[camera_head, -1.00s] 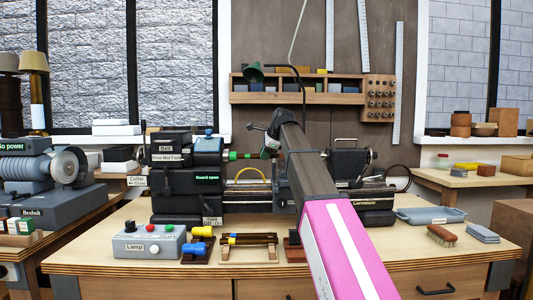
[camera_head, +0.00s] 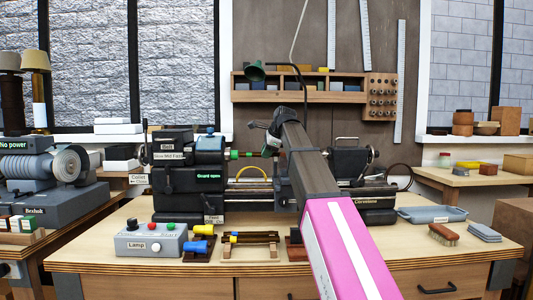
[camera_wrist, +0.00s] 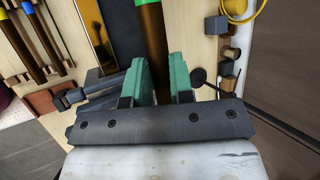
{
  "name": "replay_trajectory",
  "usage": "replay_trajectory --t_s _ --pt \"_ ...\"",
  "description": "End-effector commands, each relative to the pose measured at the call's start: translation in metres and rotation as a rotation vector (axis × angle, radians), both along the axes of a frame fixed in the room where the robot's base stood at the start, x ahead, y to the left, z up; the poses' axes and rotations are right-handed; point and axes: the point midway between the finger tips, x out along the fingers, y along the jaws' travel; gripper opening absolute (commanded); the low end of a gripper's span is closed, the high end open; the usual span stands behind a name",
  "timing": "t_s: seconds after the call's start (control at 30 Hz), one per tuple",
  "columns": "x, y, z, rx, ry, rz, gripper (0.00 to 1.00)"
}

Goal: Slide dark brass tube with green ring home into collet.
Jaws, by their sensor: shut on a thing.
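A dark brass tube (camera_wrist: 153,45) runs away from my gripper in the wrist view, with a green ring (camera_wrist: 148,2) at the top edge of that picture. My gripper (camera_wrist: 163,75) is shut on the tube, one green pad on each side. In the head view my gripper (camera_head: 270,148) is small, beside the lathe's headstock (camera_head: 190,180). A green part (camera_head: 234,155) shows at the headstock's right side, in line with the tube. The collet's mouth is too small to make out, so I cannot tell how far the tube is in.
A yellow curved piece (camera_head: 252,172) stands below the tube line. A wooden rack (camera_head: 250,243) with tubes and a grey lamp box (camera_head: 150,240) stand in front. The tailstock (camera_head: 358,163) is to the right.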

Motion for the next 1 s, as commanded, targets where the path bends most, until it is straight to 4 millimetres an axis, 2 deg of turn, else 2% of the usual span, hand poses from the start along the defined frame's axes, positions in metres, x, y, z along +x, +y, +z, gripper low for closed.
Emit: replay_trajectory --t_s 1.0 --pt "0.000 0.015 0.000 0.000 0.000 0.001 0.00"
